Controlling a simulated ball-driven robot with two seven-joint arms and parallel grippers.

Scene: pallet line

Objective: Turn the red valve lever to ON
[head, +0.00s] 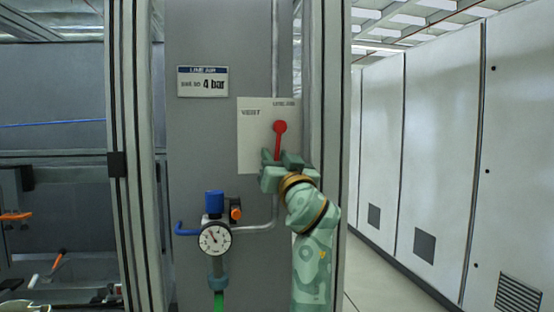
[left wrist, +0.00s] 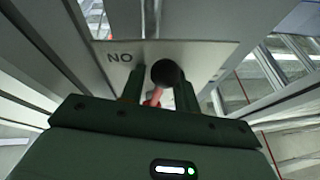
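The red valve lever (head: 280,128) is on a pale plate (head: 255,135) fixed to a grey panel in the head view. Its round end is at the top and its stem runs down to my left gripper (head: 280,160). In the left wrist view my left gripper's two fingers (left wrist: 160,92) stand apart, with the red stem (left wrist: 153,98) in the gap between them and a dark round knob (left wrist: 167,73) just ahead. Whether a finger touches the stem is unclear. The plate reads "VENT" at upper left in the head view; inverted "ON" shows in the wrist view. My right gripper is out of view.
Below left of the gripper are a pressure gauge (head: 215,239), a blue knob (head: 214,203) and pipework. A "4 bar" sign (head: 203,81) is above. Frame posts (head: 325,120) stand close on the right of the plate, with white cabinets (head: 430,150) beyond.

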